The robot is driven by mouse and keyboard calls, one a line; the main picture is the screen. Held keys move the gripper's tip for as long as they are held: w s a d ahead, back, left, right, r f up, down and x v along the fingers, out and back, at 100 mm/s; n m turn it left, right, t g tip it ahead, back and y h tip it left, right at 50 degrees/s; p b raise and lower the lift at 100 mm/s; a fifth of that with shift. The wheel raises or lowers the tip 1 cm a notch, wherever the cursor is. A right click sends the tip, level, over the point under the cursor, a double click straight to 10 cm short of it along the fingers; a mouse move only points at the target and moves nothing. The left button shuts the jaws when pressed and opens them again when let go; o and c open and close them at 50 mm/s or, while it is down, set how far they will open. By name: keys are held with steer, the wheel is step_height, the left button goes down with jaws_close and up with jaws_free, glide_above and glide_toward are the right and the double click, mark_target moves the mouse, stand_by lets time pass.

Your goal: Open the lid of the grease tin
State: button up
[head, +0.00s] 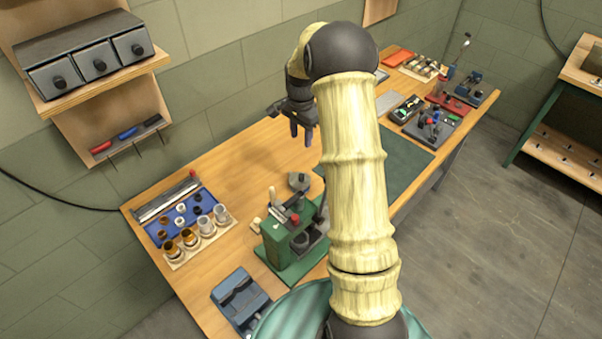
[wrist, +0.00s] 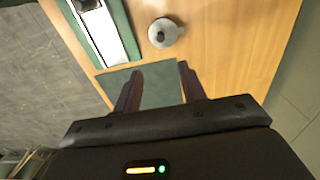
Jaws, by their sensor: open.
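A small round grey tin with a dark knob on its lid, which I take to be the grease tin (head: 299,181), stands on the wooden bench behind the green press. It also shows near the top of the wrist view (wrist: 165,33), and its lid looks shut. My gripper (head: 301,140) is above the bench, beyond the tin in the head view, with its fingers pointing down. In the wrist view my gripper (wrist: 160,68) is open, with nothing between its two fingers. The tin lies apart from the fingertips.
The green press (head: 285,247) stands close to the tin; its edge shows in the wrist view (wrist: 102,35). A dark green mat (head: 405,165) lies to the right. A blue tray (head: 178,222) and several cups (head: 206,226) are at the left. The bench (head: 235,160) left of my gripper is clear.

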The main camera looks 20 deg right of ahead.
mark_target(301, 175)
step_height(301, 175, down, 17)
steer(key=p, duration=0.5)
steer(key=shift+w+d+r, duration=0.1)
steer(key=shift+f, duration=0.3)
steer(key=shift+c, duration=0.4)
jaws_close()
